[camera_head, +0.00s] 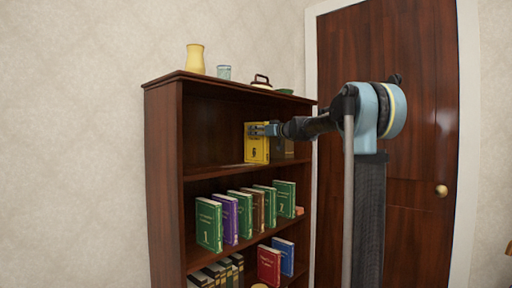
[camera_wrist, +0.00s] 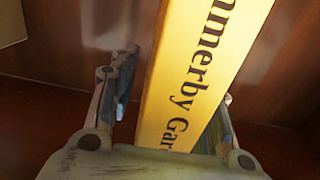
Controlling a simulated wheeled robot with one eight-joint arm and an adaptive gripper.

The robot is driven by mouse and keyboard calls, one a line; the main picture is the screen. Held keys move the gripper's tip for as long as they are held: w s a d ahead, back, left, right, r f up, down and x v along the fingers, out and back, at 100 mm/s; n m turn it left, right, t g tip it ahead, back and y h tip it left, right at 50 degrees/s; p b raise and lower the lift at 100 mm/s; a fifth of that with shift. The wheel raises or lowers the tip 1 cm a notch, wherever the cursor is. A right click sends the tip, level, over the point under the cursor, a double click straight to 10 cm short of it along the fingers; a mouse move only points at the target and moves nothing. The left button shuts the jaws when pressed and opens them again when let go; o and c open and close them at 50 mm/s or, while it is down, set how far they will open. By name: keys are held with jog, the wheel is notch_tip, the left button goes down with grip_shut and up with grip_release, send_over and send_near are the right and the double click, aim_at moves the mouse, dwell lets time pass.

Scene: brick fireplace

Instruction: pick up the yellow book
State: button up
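The yellow book (camera_head: 257,150) stands upright on the top inside shelf of the dark wooden bookcase, its spine lettered in black. In the wrist view its spine (camera_wrist: 200,75) runs up between the two fingers of my gripper (camera_wrist: 170,105). The left finger stands apart from the book with a visible gap. The right finger is partly hidden behind the book's edge, so I cannot tell if it touches. In the head view my gripper (camera_head: 262,130) reaches in from the right at the upper part of the book.
A dark book or box (camera_head: 283,148) is beside the yellow book on its right. The bookcase (camera_head: 163,175) has lower shelves with several green, purple, brown, red and blue books. A yellow vase (camera_head: 195,58), a glass (camera_head: 224,72) and a lidded pot (camera_head: 262,82) stand on top.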

grip_shut()
jog(key=shift+r, duration=0.1)
